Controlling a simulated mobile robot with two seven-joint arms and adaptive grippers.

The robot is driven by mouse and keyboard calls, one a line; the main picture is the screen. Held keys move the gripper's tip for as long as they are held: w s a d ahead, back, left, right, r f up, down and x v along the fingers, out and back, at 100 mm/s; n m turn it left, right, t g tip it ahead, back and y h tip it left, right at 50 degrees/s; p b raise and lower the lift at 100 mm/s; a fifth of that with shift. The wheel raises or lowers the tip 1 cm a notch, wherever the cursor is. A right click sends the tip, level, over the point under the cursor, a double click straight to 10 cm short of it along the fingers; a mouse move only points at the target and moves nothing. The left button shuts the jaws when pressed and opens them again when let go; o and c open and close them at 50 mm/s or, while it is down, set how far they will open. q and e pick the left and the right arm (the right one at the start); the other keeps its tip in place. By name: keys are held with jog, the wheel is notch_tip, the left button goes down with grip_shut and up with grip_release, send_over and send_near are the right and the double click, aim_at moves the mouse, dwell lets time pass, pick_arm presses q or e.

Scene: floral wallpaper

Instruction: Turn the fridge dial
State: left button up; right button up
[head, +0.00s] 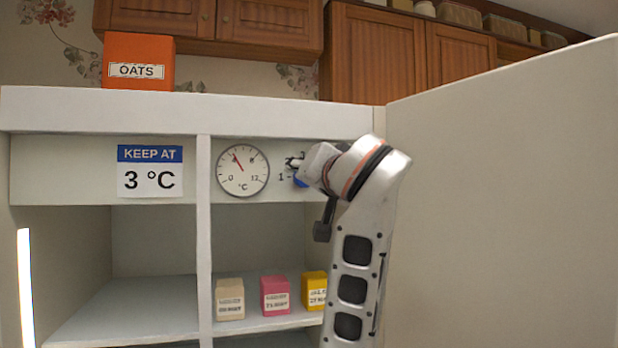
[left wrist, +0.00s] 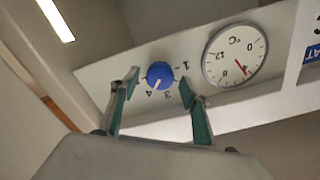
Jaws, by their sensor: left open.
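The blue fridge dial (left wrist: 160,74) has a white mark pointing toward the 4 on its printed scale. In the head view only a blue edge of the dial (head: 299,181) shows behind my gripper. My left gripper (left wrist: 159,83) is open, with one teal finger on each side of the dial; contact cannot be told. In the head view the left gripper (head: 293,163) is at the panel. The round °C gauge (head: 243,170) has its red needle up and left, near the 4 mark. It also shows upside down in the left wrist view (left wrist: 235,56). My right gripper is out of view.
A sign reading KEEP AT 3 °C (head: 150,171) is left of the gauge. Beige, pink and yellow boxes (head: 275,295) stand on the shelf below. The open fridge door (head: 510,190) is close on the right. An orange OATS box (head: 138,61) stands on top.

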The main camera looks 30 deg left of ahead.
pick_arm(q)
jog(key=v, duration=0.7)
jog(key=shift+d, duration=0.15)
jog(key=shift+s, duration=0.15)
